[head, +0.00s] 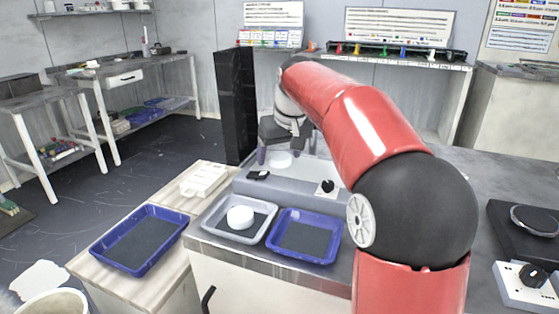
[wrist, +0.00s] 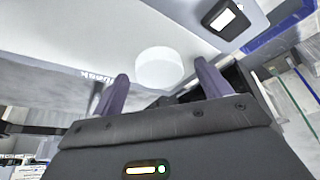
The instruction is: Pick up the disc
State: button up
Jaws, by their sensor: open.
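A white round disc (head: 279,161) lies on the light grey surface at the back of the counter. In the wrist view the disc (wrist: 160,66) shows beyond and between my fingertips. My gripper (head: 287,154) has its two dark purple fingers apart, with one on each side of the disc as seen by the wrist camera (wrist: 161,72). I cannot tell whether either finger touches it. A second white round piece (head: 240,216) sits in the grey tray (head: 213,233) nearer the front.
A blue tray (head: 333,258) stands beside the grey one, and another blue tray (head: 104,261) is on the wooden bench at left. A small black box (head: 258,175) and a black knob (head: 326,186) are near the disc. A tall black column (head: 233,105) stands behind.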

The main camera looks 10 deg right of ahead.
jog(key=c, duration=1.1)
jog(key=shift+r, duration=0.15)
